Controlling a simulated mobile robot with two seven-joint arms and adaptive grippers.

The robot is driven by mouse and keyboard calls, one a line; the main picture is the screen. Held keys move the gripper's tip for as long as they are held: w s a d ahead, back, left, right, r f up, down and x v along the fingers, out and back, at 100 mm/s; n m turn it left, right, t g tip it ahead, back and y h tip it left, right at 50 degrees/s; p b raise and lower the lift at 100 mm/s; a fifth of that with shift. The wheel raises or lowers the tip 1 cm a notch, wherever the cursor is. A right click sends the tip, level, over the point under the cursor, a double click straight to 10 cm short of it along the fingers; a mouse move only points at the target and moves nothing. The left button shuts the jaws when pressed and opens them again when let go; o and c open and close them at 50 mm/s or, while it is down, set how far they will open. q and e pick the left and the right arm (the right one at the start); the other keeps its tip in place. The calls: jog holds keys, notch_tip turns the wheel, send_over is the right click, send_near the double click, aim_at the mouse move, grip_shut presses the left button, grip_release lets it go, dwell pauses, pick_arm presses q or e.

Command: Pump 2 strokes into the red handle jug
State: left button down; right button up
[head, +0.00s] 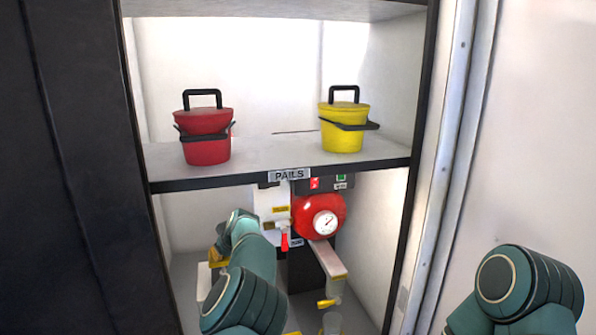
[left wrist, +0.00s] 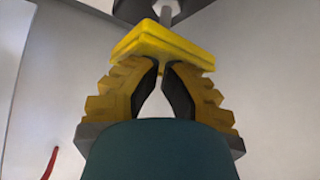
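My left gripper (head: 217,257) is low in the cabinet, left of the red round tank (head: 318,215), and partly hidden by my own arm. In the left wrist view its yellow fingers (left wrist: 162,66) are drawn together at the tips, right at a flat yellow block (left wrist: 162,45) on a metal rod. The block is wider than the gap between the tips; I cannot see it held between them. A thin red curved piece (left wrist: 50,163) shows at lower left there; I cannot tell if it is a jug handle. A clear vessel (head: 332,323) stands below the spout arm. My right gripper is out of view.
A red pail (head: 206,150) and a yellow pail (head: 344,135) stand on the shelf (head: 262,160) marked PAILS, above the tank. A gauge (head: 325,222) and a small red lever (head: 284,242) are on the unit. Dark cabinet posts bound both sides.

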aim_at(225, 260)
pick_arm(q)
jog(key=shift+r+p, duration=0.9)
jog(key=shift+r, duration=0.8)
jog(key=shift+f, duration=0.2)
jog(key=shift+f+b, duration=2.2)
jog(key=shift+f, duration=1.15)
jog(key=shift+r, duration=0.15)
jog(key=shift+r+p, duration=1.95)
jog(key=shift+r, duration=1.4)
